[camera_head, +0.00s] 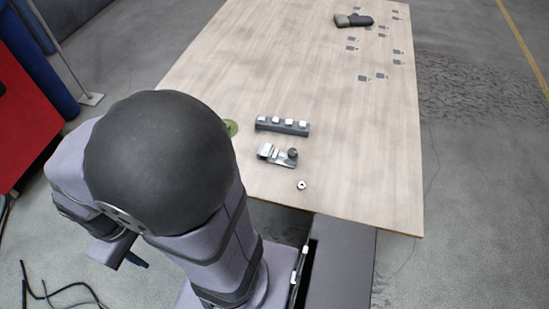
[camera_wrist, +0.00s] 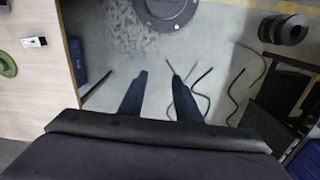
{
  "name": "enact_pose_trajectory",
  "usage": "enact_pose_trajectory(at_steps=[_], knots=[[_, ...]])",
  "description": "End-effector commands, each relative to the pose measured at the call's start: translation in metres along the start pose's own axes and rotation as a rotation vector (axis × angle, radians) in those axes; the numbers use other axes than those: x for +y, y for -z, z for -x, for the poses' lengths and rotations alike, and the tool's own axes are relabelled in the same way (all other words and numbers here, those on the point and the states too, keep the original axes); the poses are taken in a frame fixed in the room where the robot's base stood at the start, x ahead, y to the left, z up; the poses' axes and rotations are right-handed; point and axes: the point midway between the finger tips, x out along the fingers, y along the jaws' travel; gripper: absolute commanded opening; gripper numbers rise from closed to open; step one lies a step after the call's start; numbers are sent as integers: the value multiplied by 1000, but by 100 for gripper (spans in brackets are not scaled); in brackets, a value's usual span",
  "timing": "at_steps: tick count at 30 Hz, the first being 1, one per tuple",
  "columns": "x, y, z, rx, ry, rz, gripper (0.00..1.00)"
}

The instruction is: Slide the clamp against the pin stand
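The clamp (camera_head: 277,155), a bright metal piece with a dark round knob at its right end, lies on the wooden table. The pin stand (camera_head: 283,127), a dark bar with several white-topped pins along it, is just behind the clamp with a small gap between them. My gripper (camera_wrist: 157,75) is open and empty, its two dark fingers apart over the floor, off the table's edge. In the head view my arm hides most of it. A small white and dark piece (camera_wrist: 34,42) shows on the table in the wrist view; I cannot tell which piece it is.
A small round metal part (camera_head: 301,185) lies in front of the clamp. A green disc (camera_head: 231,128) is left of the pin stand, partly behind my arm. A dark tool (camera_head: 353,20) and several small flat squares (camera_head: 381,76) are at the far end. The table's middle is clear.

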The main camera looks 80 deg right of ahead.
Motion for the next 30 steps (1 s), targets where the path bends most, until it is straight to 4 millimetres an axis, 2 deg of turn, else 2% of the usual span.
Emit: enact_pose_trajectory(at_steps=[1, 3, 4, 16, 24, 30], knots=[[10, -1, -4, -6, 0, -48, 18], [26, -6, -9, -24, 1, -120, 1], [33, -8, -12, -34, 3, -156, 0], [132, -68, -62, -190, 72, -710, 0], [208, -109, -93, -211, 127, -1072, 0], [262, -140, -112, -192, 142, -1272, 0]])
